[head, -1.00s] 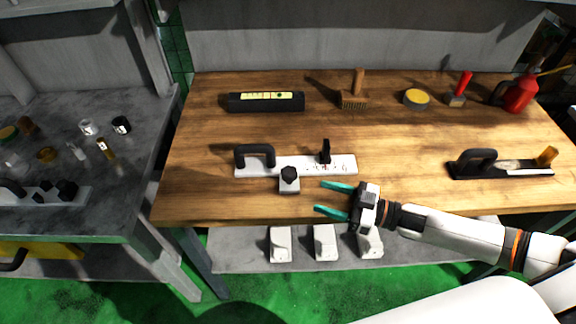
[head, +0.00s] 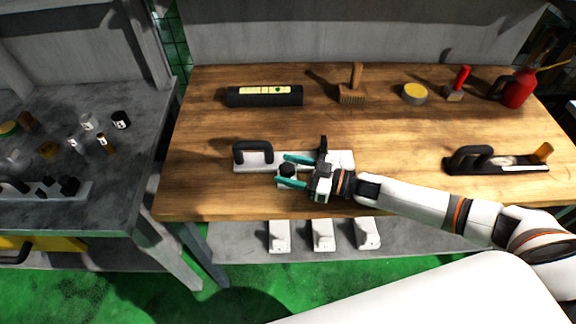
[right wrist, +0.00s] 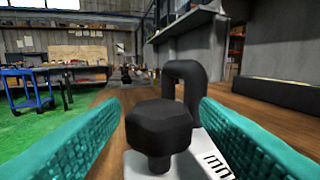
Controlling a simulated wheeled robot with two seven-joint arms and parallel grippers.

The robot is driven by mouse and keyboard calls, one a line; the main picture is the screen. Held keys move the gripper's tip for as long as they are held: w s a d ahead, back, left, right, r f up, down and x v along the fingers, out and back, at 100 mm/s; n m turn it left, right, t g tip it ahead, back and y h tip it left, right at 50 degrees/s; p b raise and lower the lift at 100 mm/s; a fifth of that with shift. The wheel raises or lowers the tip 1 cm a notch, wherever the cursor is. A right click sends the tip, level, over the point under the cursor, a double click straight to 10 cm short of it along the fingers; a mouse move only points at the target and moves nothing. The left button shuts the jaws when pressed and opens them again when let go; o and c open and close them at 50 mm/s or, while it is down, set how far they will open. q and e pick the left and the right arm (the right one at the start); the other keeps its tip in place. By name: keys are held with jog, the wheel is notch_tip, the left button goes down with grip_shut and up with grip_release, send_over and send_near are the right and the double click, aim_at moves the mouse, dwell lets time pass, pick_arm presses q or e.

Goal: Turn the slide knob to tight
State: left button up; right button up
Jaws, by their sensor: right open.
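The slide knob (head: 287,169) is a black faceted knob on a small white block at the front of a white plate (head: 342,158) on the wooden bench. In the right wrist view the knob (right wrist: 159,127) stands upright on a short stem, large and central. My right gripper (head: 284,171) is open, with its teal fingers on either side of the knob. In the right wrist view the fingers (right wrist: 158,130) show gaps to the knob on both sides. A black arched handle (head: 253,150) stands at the plate's left end, and a black upright lever (head: 323,146) is partly hidden behind my gripper. My left gripper is not in view.
A black level (head: 264,95), a brush (head: 352,88), a yellow-topped tin (head: 414,92) and a red can (head: 517,90) stand along the back. A black-handled tool (head: 495,161) lies at right. The bench's front edge is close below the knob.

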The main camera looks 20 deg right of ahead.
jog(key=shift+w+a, duration=0.2)
jog(key=shift+a, duration=0.15)
jog(key=shift+c, duration=0.4)
jog(key=c, duration=0.9)
jog(key=m+t+h+p, duration=0.3)
jog(key=shift+s+r+t, duration=0.1)
jog(key=shift+t, duration=0.2)
jog(key=m+t+h+p, duration=0.1)
jog(key=m+h, duration=0.1)
jog(key=h, duration=0.1)
jog(key=shift+m+t+p, duration=0.3)
jog(key=shift+t, duration=0.1)
jog(key=shift+m+t+h+p, duration=0.55)
jog(key=shift+m+h, duration=0.25)
jog(key=shift+h, duration=1)
